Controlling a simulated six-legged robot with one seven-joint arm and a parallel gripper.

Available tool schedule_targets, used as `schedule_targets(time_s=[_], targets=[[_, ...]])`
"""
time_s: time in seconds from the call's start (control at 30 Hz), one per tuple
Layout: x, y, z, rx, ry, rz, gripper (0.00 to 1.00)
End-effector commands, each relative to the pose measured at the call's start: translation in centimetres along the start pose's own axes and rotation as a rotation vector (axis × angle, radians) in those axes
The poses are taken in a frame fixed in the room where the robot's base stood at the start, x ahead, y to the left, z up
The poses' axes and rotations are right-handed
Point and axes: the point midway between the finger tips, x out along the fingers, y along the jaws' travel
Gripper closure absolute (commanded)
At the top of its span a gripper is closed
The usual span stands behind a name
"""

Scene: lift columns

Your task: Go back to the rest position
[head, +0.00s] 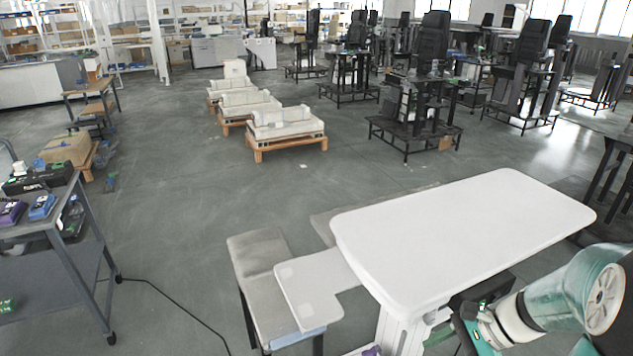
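A teal and white jointed part, which looks like a piece of my arm, shows at the lower right edge. I cannot make out any gripper fingers, so my gripper does not show. A white table top (465,235) on a white column (402,332) stands just left of and behind that part. No object is seen held.
A grey padded bench (257,258) and a small pale board (308,287) adjoin the table's left side. A grey cart (50,265) with boxes stands at the left. A black cable (175,303) crosses the floor. Open floor (200,200) lies between, with dark seat-like stands (415,130) behind.

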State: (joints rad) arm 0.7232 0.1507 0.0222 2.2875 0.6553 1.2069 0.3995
Motion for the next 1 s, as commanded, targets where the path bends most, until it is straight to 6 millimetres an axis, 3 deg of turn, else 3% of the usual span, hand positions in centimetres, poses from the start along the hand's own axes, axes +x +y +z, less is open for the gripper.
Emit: schedule_targets(time_s=[0.03, 0.2, 0.7, 0.83, 1.0], targets=[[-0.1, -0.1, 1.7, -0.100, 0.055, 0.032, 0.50], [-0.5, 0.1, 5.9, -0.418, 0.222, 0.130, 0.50], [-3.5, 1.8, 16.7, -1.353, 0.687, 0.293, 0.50], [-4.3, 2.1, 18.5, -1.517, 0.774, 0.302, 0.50], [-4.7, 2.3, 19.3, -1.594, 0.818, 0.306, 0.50]])
